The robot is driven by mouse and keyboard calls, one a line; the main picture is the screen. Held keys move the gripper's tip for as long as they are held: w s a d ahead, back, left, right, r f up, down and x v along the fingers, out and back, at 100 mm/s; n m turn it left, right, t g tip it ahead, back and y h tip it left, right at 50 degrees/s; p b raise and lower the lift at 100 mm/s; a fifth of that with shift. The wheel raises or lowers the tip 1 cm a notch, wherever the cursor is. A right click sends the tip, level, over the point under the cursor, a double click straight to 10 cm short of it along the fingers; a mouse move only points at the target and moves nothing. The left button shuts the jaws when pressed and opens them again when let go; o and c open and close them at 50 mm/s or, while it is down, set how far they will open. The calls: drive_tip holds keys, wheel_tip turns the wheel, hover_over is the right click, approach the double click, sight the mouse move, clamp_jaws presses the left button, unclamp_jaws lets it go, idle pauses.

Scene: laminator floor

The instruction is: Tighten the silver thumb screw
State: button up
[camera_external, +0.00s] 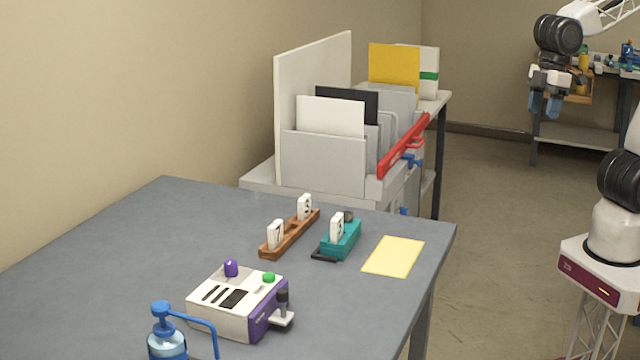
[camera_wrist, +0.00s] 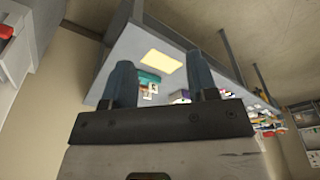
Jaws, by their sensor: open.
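I cannot make out a silver thumb screw clearly in either view. A white and purple machine (camera_external: 225,303) stands on the table with a green button and a purple knob on top. A dark upright knob (camera_external: 282,296) sits on a pale bracket at its right side; whether this is the screw I cannot tell. My gripper (camera_external: 545,106) hangs in the air at the upper right, well apart from the table. In the wrist view, my gripper's (camera_wrist: 157,60) blue fingers are apart with nothing held between them.
The grey table (camera_external: 110,240) also holds a brown rack (camera_external: 290,236) with white tags, a teal block (camera_external: 343,241), a yellow sheet (camera_external: 393,256) and a blue pump bottle (camera_external: 167,340). A panel holder with a red bar (camera_external: 404,145) stands behind. The table's left part is clear.

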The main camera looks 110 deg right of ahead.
drive_tip(key=w+d+g, duration=0.1)
drive_tip(key=w+d, duration=0.2)
drive_tip(key=w, duration=0.9)
drive_tip(key=n+g+y, duration=0.2)
drive_tip(key=n, duration=0.2)
approach(347, 212)
drive_tip(key=shift+s+d+f, duration=0.1)
drive_tip(key=shift+d+f, duration=0.05)
drive_tip(key=shift+f, duration=0.35)
drive_tip(key=shift+x, duration=3.9)
drive_tip(key=shift+c, duration=0.4)
drive_tip(key=c, duration=0.8)
drive_tip(key=shift+m, duration=0.3)
drive_tip(key=shift+c, duration=0.2)
